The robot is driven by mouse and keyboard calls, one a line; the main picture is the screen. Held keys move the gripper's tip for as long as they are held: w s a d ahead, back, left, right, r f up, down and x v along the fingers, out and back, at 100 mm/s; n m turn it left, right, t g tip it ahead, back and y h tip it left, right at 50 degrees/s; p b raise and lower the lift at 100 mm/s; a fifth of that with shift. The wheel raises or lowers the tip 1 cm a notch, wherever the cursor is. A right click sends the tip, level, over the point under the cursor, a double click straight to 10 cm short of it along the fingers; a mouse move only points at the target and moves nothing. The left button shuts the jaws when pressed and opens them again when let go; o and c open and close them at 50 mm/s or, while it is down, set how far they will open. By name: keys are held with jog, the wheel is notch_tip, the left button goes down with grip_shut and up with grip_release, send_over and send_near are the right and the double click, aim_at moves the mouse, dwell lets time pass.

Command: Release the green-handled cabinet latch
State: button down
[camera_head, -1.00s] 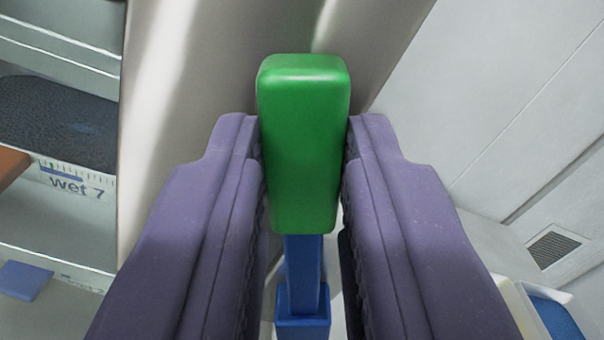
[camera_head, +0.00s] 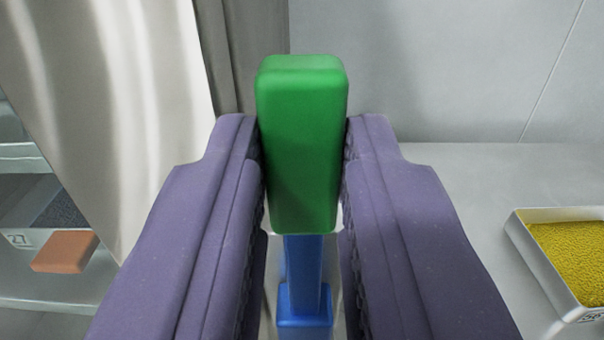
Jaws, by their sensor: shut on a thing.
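The green handle (camera_head: 302,145) of the latch stands upright in the middle of the view, a rounded block. My gripper (camera_head: 303,160) has two purple padded fingers, one on each side of the handle, and is shut on it. Below the handle a blue shaft (camera_head: 304,262) runs down into a wider blue piece (camera_head: 304,322) at the bottom edge. What the blue piece is fixed to is hidden by the fingers and the frame edge.
A pale curtain (camera_head: 130,120) hangs at the left, partly over shelves (camera_head: 50,303). An orange-brown block (camera_head: 65,251) is on a shelf there. At the right, a tray (camera_head: 545,262) of yellow granules is on a grey surface (camera_head: 465,185). A plain wall (camera_head: 430,70) is behind.

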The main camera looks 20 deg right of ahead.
jog(key=shift+f, duration=0.25)
jog(key=c, duration=1)
grip_release()
jog(key=shift+o, duration=0.2)
jog(key=shift+d+r, duration=0.1)
jog(key=shift+s, duration=0.15)
jog(key=p+v, duration=0.1)
jog(key=v, duration=0.6)
jog(key=shift+s+p, duration=0.25)
jog(key=shift+p, duration=0.1)
